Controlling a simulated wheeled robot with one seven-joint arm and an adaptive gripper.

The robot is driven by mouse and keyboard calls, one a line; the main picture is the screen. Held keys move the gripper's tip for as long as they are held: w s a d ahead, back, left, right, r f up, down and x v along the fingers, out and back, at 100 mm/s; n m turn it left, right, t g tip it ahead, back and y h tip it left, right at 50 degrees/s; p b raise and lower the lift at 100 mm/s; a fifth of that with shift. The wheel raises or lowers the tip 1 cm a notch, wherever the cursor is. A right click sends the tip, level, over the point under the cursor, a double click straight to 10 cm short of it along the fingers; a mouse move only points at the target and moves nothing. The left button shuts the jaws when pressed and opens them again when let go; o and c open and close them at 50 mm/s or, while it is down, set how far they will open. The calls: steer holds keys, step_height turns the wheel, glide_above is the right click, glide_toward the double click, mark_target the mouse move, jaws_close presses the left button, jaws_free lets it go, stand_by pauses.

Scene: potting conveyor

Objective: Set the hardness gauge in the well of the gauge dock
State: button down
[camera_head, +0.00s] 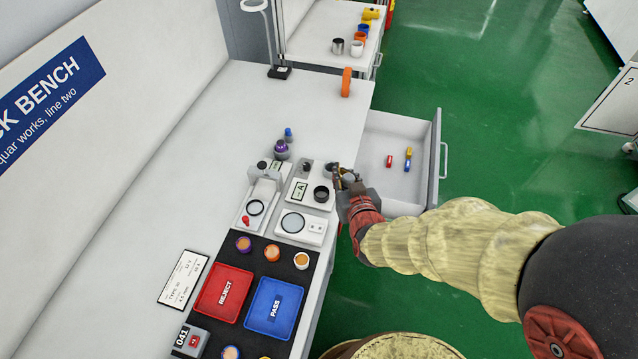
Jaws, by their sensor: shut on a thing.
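My gripper (338,177) is at the front edge of the bench, above the right side of a white unit. It is shut on a small dark thing (331,168), which I take to be the hardness gauge. The fingers and its small size hide most of its shape. The white unit, marked "A", looks like the gauge dock (299,197). A dark round ring (321,193) on it, apparently the well, lies just below and left of the gripper. The held thing appears apart from the ring; its height above the dock is hard to tell.
A white stand (262,185) and a white plate with a grey disc (303,227) crowd the dock. A purple-topped thing (281,150) stands behind. Red REJECT (223,293) and blue PASS (273,307) trays lie nearer. An open drawer (396,125) juts out right.

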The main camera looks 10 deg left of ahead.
steer(key=w+a+f+b, duration=0.1)
steer(key=w+a+f, duration=0.2)
steer(key=f, duration=0.1)
steer(key=w+a+f+b, duration=0.1)
steer(key=w+a+f, duration=0.3)
steer(key=shift+a+b, duration=0.1)
steer(key=shift+b, duration=0.25)
steer(key=shift+w+a+f+b, duration=0.15)
steer(key=shift+f+b, duration=0.45)
steer(key=shift+f, duration=1.05)
steer(key=shift+f, duration=0.25)
steer(key=c, duration=1.6)
jaws_free()
steer(key=shift+r, duration=0.2)
